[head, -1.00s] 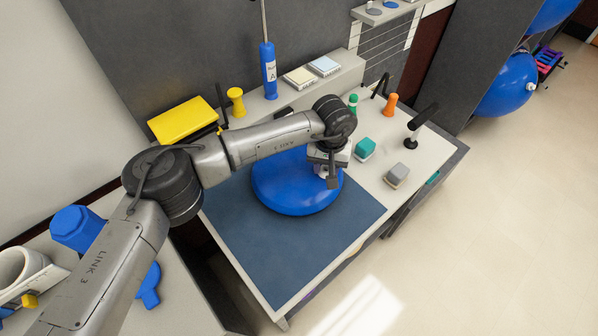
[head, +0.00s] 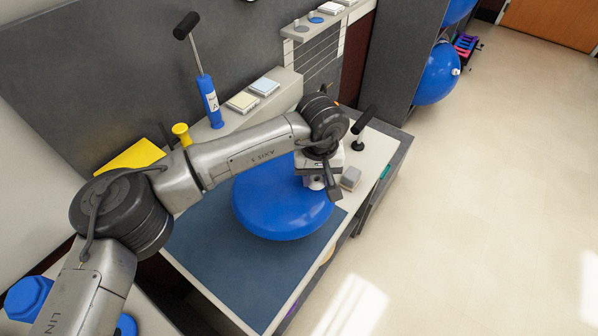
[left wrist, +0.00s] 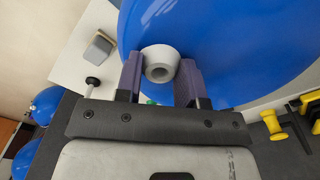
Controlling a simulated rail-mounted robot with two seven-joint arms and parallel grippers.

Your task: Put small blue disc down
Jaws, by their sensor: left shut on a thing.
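A round blue disc (head: 275,200) is over the dark blue mat (head: 215,250) on the table, near the mat's right edge. Its smooth face also fills much of the left wrist view (left wrist: 230,40). My left gripper (head: 322,188) is at the disc's right side. In the left wrist view its two fingers (left wrist: 160,82) are shut on a pale grey knob (left wrist: 160,60) at the disc's edge. I cannot tell whether the disc touches the mat. My left arm hides part of the table behind the disc. My right gripper is not in view.
A grey block (head: 350,178) and a black-handled post (head: 362,125) stand just right of the disc. A blue pump (head: 209,100), a yellow dumbbell (head: 181,134) and two pads stand behind. The mat's front part is bare.

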